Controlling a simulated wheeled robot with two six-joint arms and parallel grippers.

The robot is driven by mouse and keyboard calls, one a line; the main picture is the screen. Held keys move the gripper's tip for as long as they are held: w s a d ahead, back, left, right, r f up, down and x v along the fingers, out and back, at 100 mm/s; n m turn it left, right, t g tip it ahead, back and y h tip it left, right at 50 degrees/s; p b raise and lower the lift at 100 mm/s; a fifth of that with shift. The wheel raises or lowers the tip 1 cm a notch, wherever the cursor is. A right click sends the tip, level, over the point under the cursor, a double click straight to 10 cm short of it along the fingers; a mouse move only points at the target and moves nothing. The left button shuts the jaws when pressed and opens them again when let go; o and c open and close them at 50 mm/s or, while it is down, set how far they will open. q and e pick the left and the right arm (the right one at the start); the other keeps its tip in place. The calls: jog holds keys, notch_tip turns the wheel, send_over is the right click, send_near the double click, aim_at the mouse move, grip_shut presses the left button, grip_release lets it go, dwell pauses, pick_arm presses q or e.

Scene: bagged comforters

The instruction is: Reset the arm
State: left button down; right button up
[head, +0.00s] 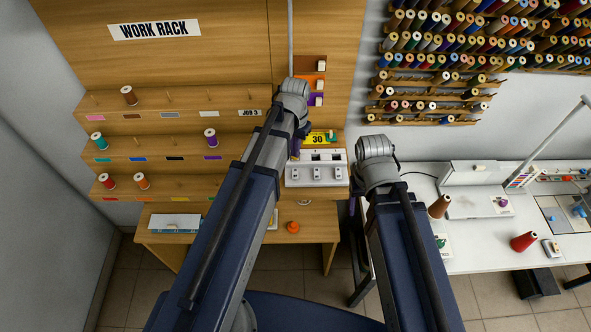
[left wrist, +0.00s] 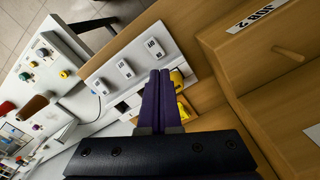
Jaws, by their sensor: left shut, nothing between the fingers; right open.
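My left arm reaches up to the work rack in the head view. Its gripper (head: 296,146) is mostly hidden behind the arm, just left of the white switch panel (head: 317,173). In the left wrist view, the purple fingers of my left gripper (left wrist: 160,78) are together with nothing between them, in front of the white switch panel (left wrist: 121,68) and a yellow item (left wrist: 178,78). My right arm stands in front of the gap between the rack and the white table. My right gripper (head: 355,218) shows only partly below its wrist, open and apart from the spools.
The wooden work rack (head: 190,97) holds several thread spools on pegs. An orange spool (head: 293,227) and a blue-white box (head: 174,223) are on the lower desk. The white table (head: 470,235) at right holds brown and red cones and machines.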

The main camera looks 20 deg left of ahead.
pick_arm(q)
jog(key=s+d+f+m+y+b, duration=0.1)
jog(key=s+d+f+b, duration=0.9)
jog(key=s, duration=0.4)
jog(key=shift+s+d+f+b, duration=0.15)
jog(key=shift+d+f+b, duration=0.1)
jog(key=shift+f+b, duration=0.55)
jog(key=w+a+r+m+p, duration=0.5)
jog(key=w+r+p, duration=0.1)
jog(key=r+p, duration=0.3)
jog(key=w+a+r+m+h+p, duration=0.1)
jog(key=w+a+r+m+p, duration=0.4)
jog(key=r+p, duration=0.4)
jog(key=shift+w+r+m+g+p, duration=0.4)
jog(key=shift+w+m, duration=0.1)
jog(key=shift+w, duration=0.6)
